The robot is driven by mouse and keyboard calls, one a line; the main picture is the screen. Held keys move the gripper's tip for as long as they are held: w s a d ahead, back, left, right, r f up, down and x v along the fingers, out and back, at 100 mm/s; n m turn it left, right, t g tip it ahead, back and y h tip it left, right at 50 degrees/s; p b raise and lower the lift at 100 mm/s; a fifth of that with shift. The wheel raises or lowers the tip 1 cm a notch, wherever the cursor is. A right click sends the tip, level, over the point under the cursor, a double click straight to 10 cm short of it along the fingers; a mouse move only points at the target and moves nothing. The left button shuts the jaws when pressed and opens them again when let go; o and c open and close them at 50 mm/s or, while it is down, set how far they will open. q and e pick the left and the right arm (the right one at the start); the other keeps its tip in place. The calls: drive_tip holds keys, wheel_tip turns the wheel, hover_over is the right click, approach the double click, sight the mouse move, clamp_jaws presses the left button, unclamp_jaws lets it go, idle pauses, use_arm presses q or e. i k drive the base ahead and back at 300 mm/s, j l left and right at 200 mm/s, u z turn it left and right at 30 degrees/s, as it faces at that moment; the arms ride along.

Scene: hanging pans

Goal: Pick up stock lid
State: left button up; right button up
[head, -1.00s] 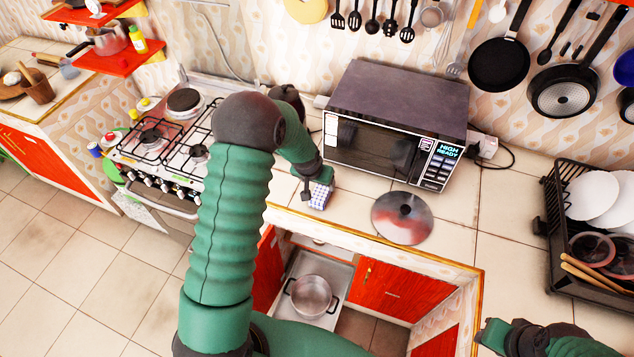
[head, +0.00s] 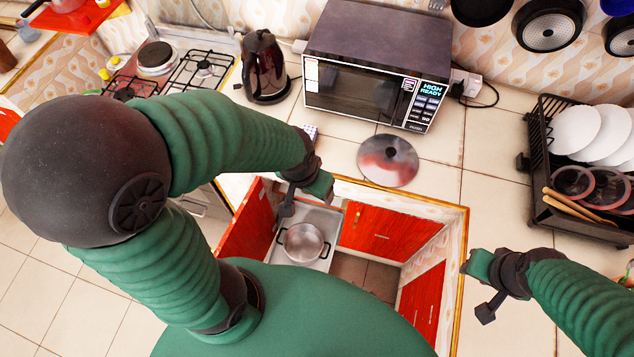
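The stock lid (head: 388,160), a round shiny metal disc with a dark centre knob, lies flat on the tiled counter in front of the microwave. My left gripper (head: 307,200) is left of and nearer than the lid, above the open cabinet; its fingers are apart with nothing between them. My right gripper (head: 477,290) is over the counter at lower right, nearer than the lid and clear of it; its fingers are also apart and empty. A metal stock pot (head: 303,242) stands without a lid inside the open lower cabinet, partly below my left gripper.
The microwave (head: 377,65) stands behind the lid, with a dark kettle (head: 263,68) to its left. A small checkered block (head: 311,131) is near my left wrist. The open red cabinet door (head: 243,221) is at left. A dish rack (head: 580,170) stands at right.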

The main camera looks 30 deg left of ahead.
sight(387, 160)
drive_tip(key=k+l+u, duration=0.1)
drive_tip(key=k+u, duration=0.85)
drive_tip(key=i+j, duration=0.25)
drive_tip(key=i, duration=0.15)
drive_tip(key=i+j, duration=0.25)
drive_tip(key=i, duration=0.15)
drive_tip(key=i+j+u, duration=0.1)
drive_tip(key=i, duration=0.25)
drive_tip(key=j, duration=0.1)
